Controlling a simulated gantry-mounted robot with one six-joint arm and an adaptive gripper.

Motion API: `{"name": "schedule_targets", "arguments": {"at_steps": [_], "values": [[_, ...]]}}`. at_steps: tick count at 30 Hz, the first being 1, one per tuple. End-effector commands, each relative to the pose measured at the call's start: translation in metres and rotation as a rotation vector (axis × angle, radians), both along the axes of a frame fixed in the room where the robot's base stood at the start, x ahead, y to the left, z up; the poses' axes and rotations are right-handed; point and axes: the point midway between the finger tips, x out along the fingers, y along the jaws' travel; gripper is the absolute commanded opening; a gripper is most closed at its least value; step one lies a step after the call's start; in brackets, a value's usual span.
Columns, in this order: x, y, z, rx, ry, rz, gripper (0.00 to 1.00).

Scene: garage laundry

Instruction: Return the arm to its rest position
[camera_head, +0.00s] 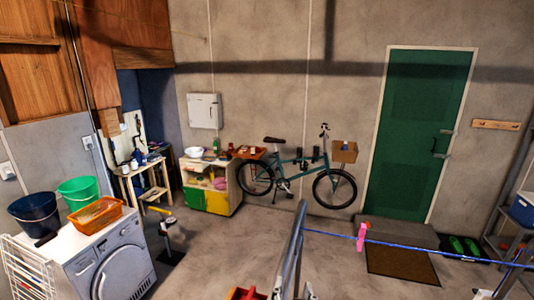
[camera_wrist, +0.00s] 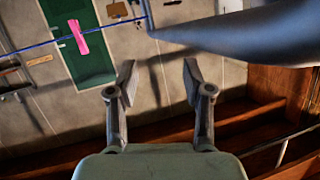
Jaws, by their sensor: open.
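My gripper (camera_wrist: 158,74) shows in the wrist view with its two fingers spread apart. Nothing is between them. I cannot make out the gripper in the head view. A pink clothespin (camera_head: 361,237) hangs on a blue line (camera_head: 440,249) at the lower right of the head view. In the wrist view, the pink clothespin (camera_wrist: 78,37) is on the blue line (camera_wrist: 35,46) at the upper left, apart from my fingers.
A washing machine (camera_head: 120,265) with a dark bucket (camera_head: 38,214), a green bucket (camera_head: 78,190) and an orange basket (camera_head: 95,215) stands at the left. A bicycle (camera_head: 297,172) leans by the back wall, left of a green door (camera_head: 418,135). Wooden boards (camera_wrist: 240,110) show in the wrist view.

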Motion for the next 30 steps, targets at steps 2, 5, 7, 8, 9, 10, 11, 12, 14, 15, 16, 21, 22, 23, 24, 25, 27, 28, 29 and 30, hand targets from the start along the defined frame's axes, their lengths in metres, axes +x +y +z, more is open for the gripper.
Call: {"name": "schedule_targets", "arguments": {"at_steps": [2,5,7,8,9,10,11,12,14,15,16,21,22,23,24,25,27,28,29,30], "values": [[-0.024,0.043,0.021,-0.088,-0.103,0.089,0.50],[-0.064,0.090,0.053,-0.200,-0.248,0.186,0.50],[-0.088,0.081,0.007,-0.183,-0.096,0.182,0.50],[-0.099,0.080,-0.007,-0.178,-0.048,0.183,0.50],[-0.112,0.080,-0.021,-0.173,0.005,0.187,0.50],[-0.121,0.080,-0.031,-0.168,0.041,0.189,0.50],[-0.129,0.079,-0.039,-0.166,0.071,0.191,0.50],[-0.138,0.079,-0.048,-0.161,0.106,0.193,0.50],[-0.148,0.079,-0.056,-0.158,0.141,0.194,0.50],[-0.151,0.079,-0.059,-0.156,0.153,0.196,0.50],[-0.153,0.079,-0.061,-0.156,0.159,0.196,0.50],[-0.153,0.078,-0.061,-0.154,0.162,0.195,0.50],[-0.153,0.078,-0.061,-0.154,0.162,0.195,0.50],[-0.153,0.078,-0.061,-0.154,0.162,0.195,0.50],[-0.153,0.078,-0.061,-0.154,0.162,0.195,0.50],[-0.153,0.078,-0.061,-0.154,0.161,0.195,0.50],[-0.152,0.078,-0.061,-0.154,0.161,0.195,0.50],[-0.152,0.078,-0.061,-0.154,0.161,0.195,0.50],[-0.152,0.078,-0.061,-0.154,0.161,0.195,0.50],[-0.152,0.078,-0.061,-0.154,0.161,0.195,0.50]]}}
